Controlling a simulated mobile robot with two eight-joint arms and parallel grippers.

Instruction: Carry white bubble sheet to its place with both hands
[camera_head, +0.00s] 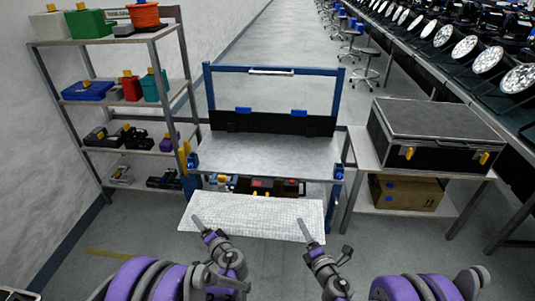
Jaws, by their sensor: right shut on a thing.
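The white bubble sheet (255,212) is a flat, pale, finely dimpled panel in front of the workbench, level or nearly so. My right gripper (304,227) is shut on its near edge towards the right corner. My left gripper (198,222) is at the sheet's near left part, its finger overlapping the sheet; its jaw gap cannot be made out. The sheet's far edge hides part of the bench's lower shelf.
The blue-framed workbench (262,158) stands straight ahead, its top mostly bare. A shelf rack (128,99) with boxes and tools is at left. At right, a black case (435,130) sits on a table above a cardboard box (407,193). Grey floor is open around my arms.

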